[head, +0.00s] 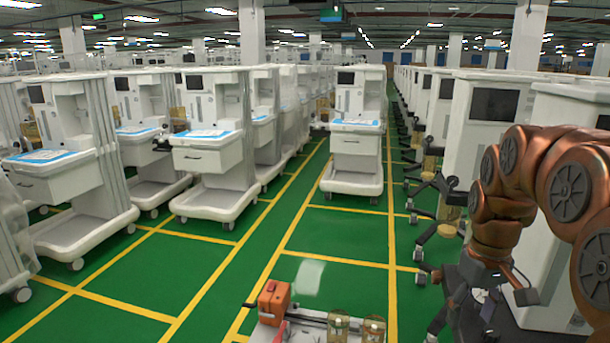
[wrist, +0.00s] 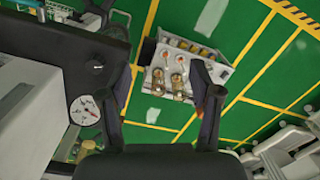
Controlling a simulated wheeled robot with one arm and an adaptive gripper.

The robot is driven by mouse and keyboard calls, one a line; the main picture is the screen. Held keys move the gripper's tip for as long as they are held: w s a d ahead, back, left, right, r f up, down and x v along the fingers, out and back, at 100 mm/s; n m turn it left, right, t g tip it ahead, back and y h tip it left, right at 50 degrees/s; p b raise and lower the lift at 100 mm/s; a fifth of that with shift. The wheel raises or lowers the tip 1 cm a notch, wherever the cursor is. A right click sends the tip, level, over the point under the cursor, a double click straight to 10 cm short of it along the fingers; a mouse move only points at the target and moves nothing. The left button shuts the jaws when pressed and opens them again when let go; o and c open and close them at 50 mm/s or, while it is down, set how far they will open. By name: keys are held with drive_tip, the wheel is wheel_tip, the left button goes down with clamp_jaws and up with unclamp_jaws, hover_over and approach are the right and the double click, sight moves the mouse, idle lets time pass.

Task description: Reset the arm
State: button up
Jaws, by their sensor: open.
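My copper-coloured arm (head: 540,185) is bent at the right side of the head view, with its wrist hanging down. My gripper (head: 458,315) points downward near the bottom right of the head view. In the wrist view the two dark fingers of my gripper (wrist: 165,95) stand wide apart with nothing between them. A white tray unit (wrist: 168,50) with several amber-and-metal parts lies below and beyond the fingertips. The same unit (head: 305,325) shows at the bottom of the head view, with an orange box (head: 273,302) at its left end.
White anaesthesia carts (head: 215,155) stand in rows on the left, and one cart (head: 356,140) stands ahead. More white machines (head: 490,110) line the right, close to my arm. The green floor (head: 335,230) with yellow lines is clear in the middle. A round gauge (wrist: 84,110) shows beside the left finger.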

drive_tip(key=s+a+f+p, duration=0.1)
drive_tip(key=s+a, duration=0.3)
drive_tip(key=s, duration=0.3)
drive_tip(key=s+a+f+m+p, duration=0.1)
drive_tip(key=s+a, duration=0.3)
drive_tip(key=s, duration=0.4)
drive_tip(key=s+a+f+g+p, duration=0.1)
drive_tip(key=s+a+p, duration=0.2)
drive_tip(key=s, duration=0.5)
drive_tip(key=shift+s+a+f+m, duration=0.25)
drive_tip(key=shift+a+f+m, duration=0.05)
drive_tip(key=shift+a, duration=0.1)
idle(0.7)
drive_tip(key=n+t+p, duration=0.1)
drive_tip(key=t+p, duration=0.1)
hover_over(493, 331)
drive_tip(key=a, duration=0.1)
drive_tip(key=shift+s+f, duration=0.2)
drive_tip(key=shift+f, duration=0.9)
drive_tip(key=shift+w+d+f+n, duration=0.2)
drive_tip(key=shift+d+f+n, duration=0.1)
drive_tip(key=shift+d, duration=0.1)
drive_tip(key=shift+f+p, duration=1.4)
drive_tip(key=shift+f, duration=2.4)
